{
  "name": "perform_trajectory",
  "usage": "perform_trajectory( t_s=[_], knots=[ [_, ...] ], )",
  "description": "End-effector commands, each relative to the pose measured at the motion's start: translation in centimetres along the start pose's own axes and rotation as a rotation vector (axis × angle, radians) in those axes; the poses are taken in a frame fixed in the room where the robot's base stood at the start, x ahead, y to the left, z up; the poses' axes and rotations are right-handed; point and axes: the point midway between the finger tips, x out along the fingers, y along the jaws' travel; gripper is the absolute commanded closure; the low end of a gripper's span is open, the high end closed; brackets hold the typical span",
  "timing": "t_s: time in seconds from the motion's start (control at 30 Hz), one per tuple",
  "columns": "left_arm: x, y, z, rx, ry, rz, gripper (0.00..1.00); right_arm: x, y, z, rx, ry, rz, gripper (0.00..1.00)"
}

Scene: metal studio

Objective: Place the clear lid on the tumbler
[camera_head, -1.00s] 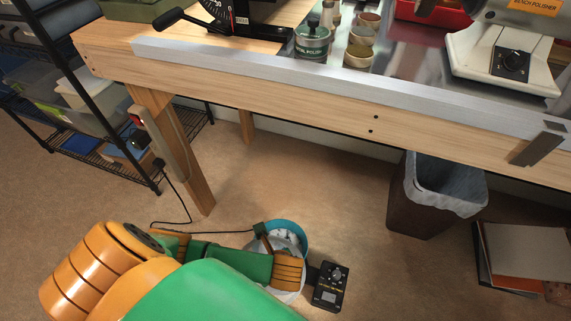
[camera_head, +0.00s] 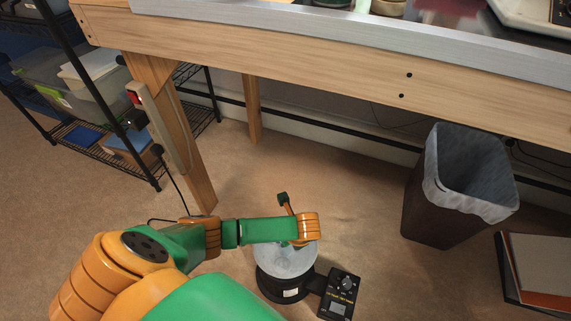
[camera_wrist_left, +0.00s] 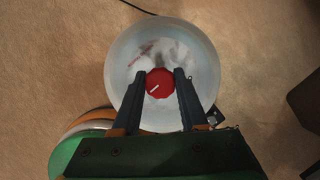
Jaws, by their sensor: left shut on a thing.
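The clear lid (camera_head: 278,262) is a pale translucent disc over the top of the tumbler (camera_head: 270,286), a dark round drum on the floor at lower centre. In the left wrist view the lid (camera_wrist_left: 128,62) has a red knob (camera_wrist_left: 159,85) in its middle. My left gripper (camera_wrist_left: 160,72) is shut on this knob from above, one dark finger at each side. Blurred whitish shapes show through the lid. The lid hides the tumbler's mouth. I cannot tell whether the lid rests fully on the rim. My right gripper is in neither view.
A black control box (camera_head: 340,293) with a dial sits right of the tumbler. A wooden bench (camera_head: 300,55) crosses above, its leg (camera_head: 184,150) at the left. A lined bin (camera_head: 452,190) stands at the right. Wire shelving is at the left. Carpet between is clear.

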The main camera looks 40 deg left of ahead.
Motion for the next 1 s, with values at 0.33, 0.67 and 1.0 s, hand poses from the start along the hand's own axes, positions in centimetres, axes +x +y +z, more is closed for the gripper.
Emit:
perform_trajectory(
  t_s=[0.33, 0.67, 1.0],
  knots=[
    [0.1, 0.0, -0.1, 0.000, 0.000, 0.001, 0.27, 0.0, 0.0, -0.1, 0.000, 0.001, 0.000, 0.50],
    [-4.1, 0.0, 0.3, 0.001, 0.002, -0.002, 0.27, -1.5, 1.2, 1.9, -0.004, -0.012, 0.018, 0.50],
    [-11.6, 0.0, 0.1, 0.000, 0.001, -0.001, 0.27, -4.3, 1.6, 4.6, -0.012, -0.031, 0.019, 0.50]
  ],
)
